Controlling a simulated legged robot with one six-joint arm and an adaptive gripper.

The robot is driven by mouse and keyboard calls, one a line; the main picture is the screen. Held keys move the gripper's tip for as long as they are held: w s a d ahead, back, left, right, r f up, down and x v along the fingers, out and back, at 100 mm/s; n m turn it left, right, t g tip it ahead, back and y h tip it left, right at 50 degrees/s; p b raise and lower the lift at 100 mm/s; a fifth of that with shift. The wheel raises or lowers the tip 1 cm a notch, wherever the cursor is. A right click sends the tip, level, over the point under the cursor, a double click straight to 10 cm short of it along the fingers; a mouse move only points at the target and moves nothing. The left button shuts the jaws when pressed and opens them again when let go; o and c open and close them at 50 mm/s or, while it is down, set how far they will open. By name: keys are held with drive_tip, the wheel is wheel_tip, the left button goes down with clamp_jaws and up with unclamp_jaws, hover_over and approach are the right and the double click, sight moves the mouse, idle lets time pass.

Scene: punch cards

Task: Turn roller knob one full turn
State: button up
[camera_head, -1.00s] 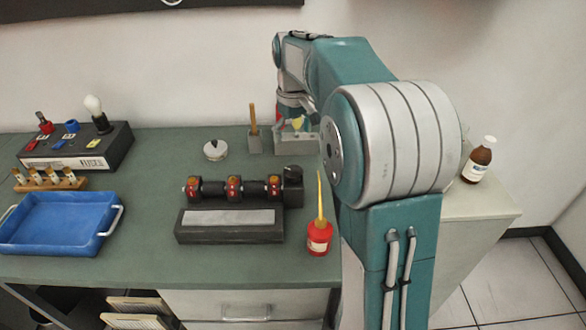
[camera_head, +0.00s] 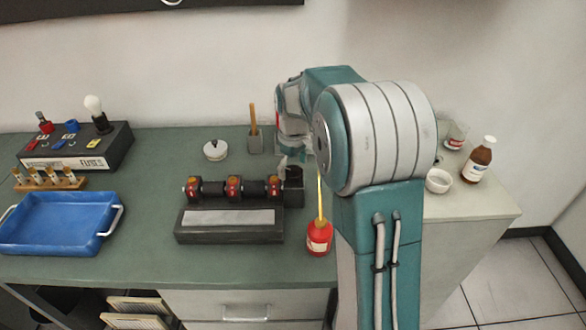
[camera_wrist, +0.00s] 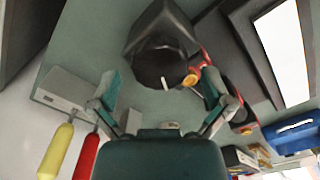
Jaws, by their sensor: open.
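The roller unit (camera_head: 234,188) is a dark device on the green bench, with several red-marked rings on a black shaft. Its black roller knob (camera_head: 293,190) is at the right end. In the wrist view the knob (camera_wrist: 158,62) is round and dark with a short white mark on its face. My gripper (camera_wrist: 160,82) is open, one finger to each side of the knob's near face, with nothing held. I cannot tell whether the fingers touch it. In the head view my gripper (camera_head: 291,160) is just above and behind the knob, partly hidden by my arm.
A red oil bottle (camera_head: 319,238) with a tall yellow spout stands close to the roller unit's right. A pencil holder (camera_head: 255,143) and round white-topped item (camera_head: 215,150) are behind. Yellow (camera_wrist: 57,150) and red (camera_wrist: 86,157) handles lie left of my gripper. A blue tray (camera_head: 60,222) is far left.

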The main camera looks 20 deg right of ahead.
drive_tip(key=shift+f, duration=0.3)
drive_tip(key=c, duration=1.1)
drive_tip(key=shift+o, duration=0.2)
drive_tip(key=shift+m, duration=0.4)
drive_tip(key=m, duration=0.4)
drive_tip(key=shift+s+m, duration=0.1)
drive_tip(key=shift+m, duration=0.2)
drive_tip(key=m, duration=0.5)
drive_tip(key=shift+f, duration=0.1)
drive_tip(key=shift+m, duration=0.3)
